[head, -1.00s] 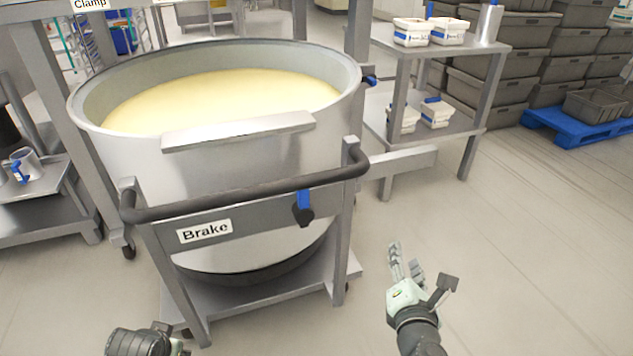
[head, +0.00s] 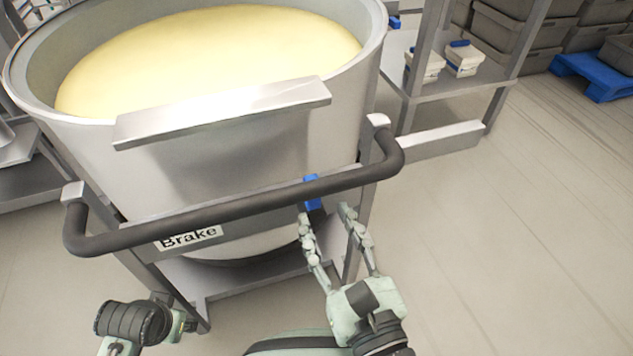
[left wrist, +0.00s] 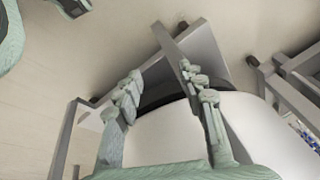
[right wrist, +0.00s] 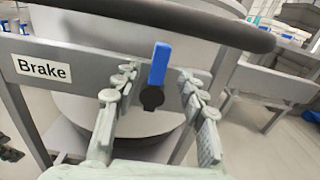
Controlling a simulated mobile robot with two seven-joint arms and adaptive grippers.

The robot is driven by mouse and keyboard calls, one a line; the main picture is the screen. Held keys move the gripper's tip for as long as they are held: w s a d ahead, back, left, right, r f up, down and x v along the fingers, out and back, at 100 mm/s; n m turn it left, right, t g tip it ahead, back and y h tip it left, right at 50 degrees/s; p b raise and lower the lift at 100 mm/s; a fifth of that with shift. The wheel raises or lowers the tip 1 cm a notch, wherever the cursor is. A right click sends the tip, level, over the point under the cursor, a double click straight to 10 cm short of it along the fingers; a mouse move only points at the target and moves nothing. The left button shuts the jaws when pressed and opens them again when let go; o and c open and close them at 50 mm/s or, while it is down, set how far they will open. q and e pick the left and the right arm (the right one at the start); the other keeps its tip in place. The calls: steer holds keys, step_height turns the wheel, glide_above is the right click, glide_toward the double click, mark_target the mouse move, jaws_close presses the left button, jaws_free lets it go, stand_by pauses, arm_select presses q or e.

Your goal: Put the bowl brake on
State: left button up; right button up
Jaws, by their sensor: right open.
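The steel bowl (head: 150,165) stands on a wheeled frame and is filled with pale yellow dough. The brake lever has a blue handle (right wrist: 160,64) on a black hub (right wrist: 152,97) and points up. It sits on the grey bar right of the Brake label (right wrist: 43,69). In the head view the blue handle (head: 312,192) is partly hidden by the dark push bar. My right gripper (head: 326,222) is open, its fingers on either side of the lever in the right wrist view, with no clear contact. My left gripper (left wrist: 158,85) is open and empty, low by the frame.
The dark push bar (head: 235,208) crosses in front of the bowl, above the lever. A steel shelf (head: 465,88) with white tubs and a blue pallet (head: 592,78) stand at the back right. The floor on the right is clear.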

mark_target(312, 204)
arm_select(q)
steer(key=shift+f+p, duration=0.3)
steer(key=shift+f, duration=0.6)
arm_select(e)
steer(key=x, duration=0.5)
steer(key=shift+w+a, duration=0.1)
steer(key=shift+w, duration=0.2)
arm_select(q)
steer(key=shift+w, duration=0.1)
arm_select(e)
jaws_close()
